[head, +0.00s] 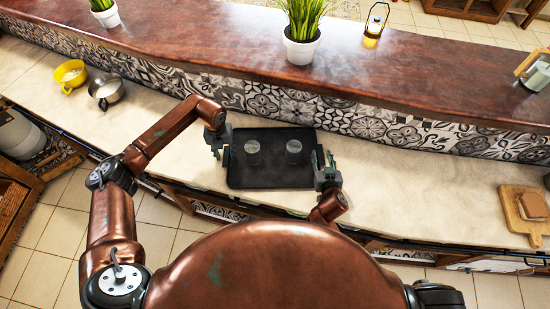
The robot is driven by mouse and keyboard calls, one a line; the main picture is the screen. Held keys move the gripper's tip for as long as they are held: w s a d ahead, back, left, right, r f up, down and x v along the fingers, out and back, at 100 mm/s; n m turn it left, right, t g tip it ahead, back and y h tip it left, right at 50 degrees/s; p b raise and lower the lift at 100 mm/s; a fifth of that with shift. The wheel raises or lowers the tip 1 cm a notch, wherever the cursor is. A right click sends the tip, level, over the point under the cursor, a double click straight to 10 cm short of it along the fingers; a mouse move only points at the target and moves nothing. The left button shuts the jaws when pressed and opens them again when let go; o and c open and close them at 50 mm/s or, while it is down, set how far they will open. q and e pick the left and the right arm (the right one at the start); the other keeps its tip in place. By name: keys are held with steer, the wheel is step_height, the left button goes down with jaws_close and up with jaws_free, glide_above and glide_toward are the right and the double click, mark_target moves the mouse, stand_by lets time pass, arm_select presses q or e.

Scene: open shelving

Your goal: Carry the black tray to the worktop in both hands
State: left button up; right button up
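The black tray (270,178) is over the pale worktop in the middle of the head view, close to the worktop's front edge. Two clear glasses stand upright on it, a left glass (252,150) and a right glass (293,150). My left gripper (221,150) is at the tray's left side and my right gripper (325,160) is at its right side. The fingers are small and dark against the tray's ends, so I cannot tell if they are closed on it. I also cannot tell if the tray touches the worktop.
The worktop (420,195) is clear on both sides of the tray. A wooden board (518,207) lies at the right. A tiled wall and raised brown counter (200,40) run behind.

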steer(key=shift+s, duration=0.15)
steer(key=v, duration=1.1)
steer(key=shift+s+r, duration=0.25)
arm_select(q)
step_height(320, 180, up, 12)
steer(key=shift+d, duration=0.1)
arm_select(e)
steer(key=shift+d, duration=0.1)
